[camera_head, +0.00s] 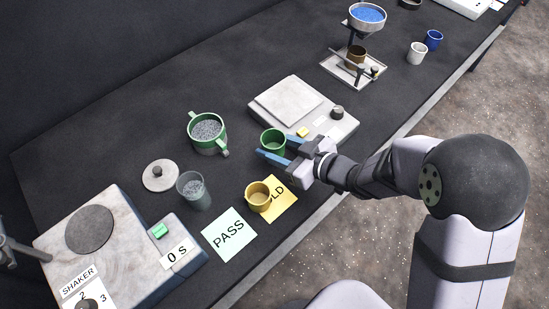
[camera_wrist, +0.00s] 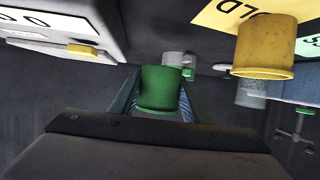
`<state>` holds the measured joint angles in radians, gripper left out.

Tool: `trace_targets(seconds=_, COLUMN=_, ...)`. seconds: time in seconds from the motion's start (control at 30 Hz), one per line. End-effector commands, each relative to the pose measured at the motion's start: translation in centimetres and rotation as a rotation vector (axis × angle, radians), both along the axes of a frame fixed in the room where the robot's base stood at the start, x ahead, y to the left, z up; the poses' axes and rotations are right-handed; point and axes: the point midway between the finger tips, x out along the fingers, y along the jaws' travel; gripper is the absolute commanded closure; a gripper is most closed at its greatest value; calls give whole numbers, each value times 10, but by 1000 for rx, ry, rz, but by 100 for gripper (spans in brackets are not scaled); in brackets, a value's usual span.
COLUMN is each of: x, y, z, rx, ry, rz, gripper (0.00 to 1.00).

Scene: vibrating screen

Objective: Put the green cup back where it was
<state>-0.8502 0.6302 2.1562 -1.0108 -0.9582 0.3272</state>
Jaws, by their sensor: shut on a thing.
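The green cup (camera_head: 272,143) is between the blue fingers of my gripper (camera_head: 276,150), beside the front left edge of the scale. The green cup also shows in the wrist view (camera_wrist: 159,88), with a finger of my gripper (camera_wrist: 160,100) on each side. My gripper is shut on it. I cannot tell whether the cup's base touches the table. The cup looks roughly upright, and no contents are clear.
A scale (camera_head: 310,122) stands right behind the cup. A green two-handled pot (camera_head: 207,150), lid (camera_head: 160,175), grey beaker (camera_head: 193,205) and shaker (camera_head: 60,215) stand left.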

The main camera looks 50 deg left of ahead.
Motion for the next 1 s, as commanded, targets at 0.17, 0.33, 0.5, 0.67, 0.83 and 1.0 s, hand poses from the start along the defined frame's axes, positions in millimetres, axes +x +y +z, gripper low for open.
trace_targets(seconds=0.17, x=0, y=0, z=-16, rx=1, ry=1, rz=0, gripper=80)
trace_targets(seconds=0.33, x=0, y=0, z=-19, rx=2, ry=-2, rz=1, gripper=80)
trace_targets(seconds=0.5, x=0, y=0, z=-30, rx=-2, ry=2, rz=0, gripper=80)
trace_targets(seconds=0.67, x=0, y=0, z=-48, rx=-1, ry=2, rz=0, gripper=80)
trace_targets(seconds=0.83, x=0, y=0, z=-59, rx=1, ry=0, rz=0, gripper=80)
trace_targets(seconds=1.0, x=0, y=0, z=-60, rx=2, ry=-1, rz=-1, gripper=80)
